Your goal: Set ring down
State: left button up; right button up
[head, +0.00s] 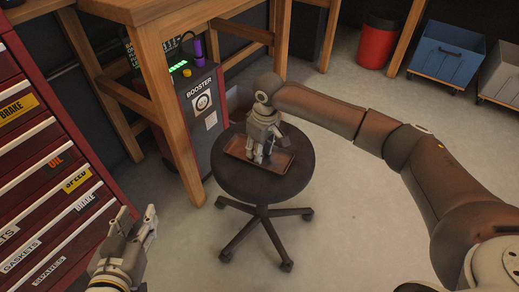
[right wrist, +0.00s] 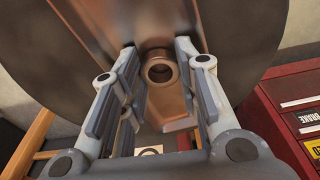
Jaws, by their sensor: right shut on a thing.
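The ring (right wrist: 159,70), a copper-brown metal bush with a dark bore, shows in the right wrist view between the fingers of my right gripper (right wrist: 157,60). My right gripper is shut on it, over a shallow brown tray (right wrist: 171,112). I cannot tell whether the ring touches the tray floor. In the head view, the tray (head: 284,162) lies on a round black stool (head: 245,188). My right gripper (head: 262,158) points down into the tray there and hides the ring. My left gripper (head: 138,218) is open and empty at lower left, beside the red drawer cabinet.
A red drawer cabinet (head: 45,170) stands at left. A wooden bench (head: 142,98) and a grey booster unit (head: 200,110) stand behind the stool. A red bin (head: 376,45) and a blue crate (head: 446,55) are at the back right. The floor right of the stool is clear.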

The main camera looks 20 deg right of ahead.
jog(key=o, duration=0.7)
jog(key=shift+f, duration=0.1)
pick_arm(q)
jog(key=shift+s+f, duration=0.2)
jog(key=shift+f, duration=0.15)
pick_arm(e)
jog(key=shift+o, duration=0.2)
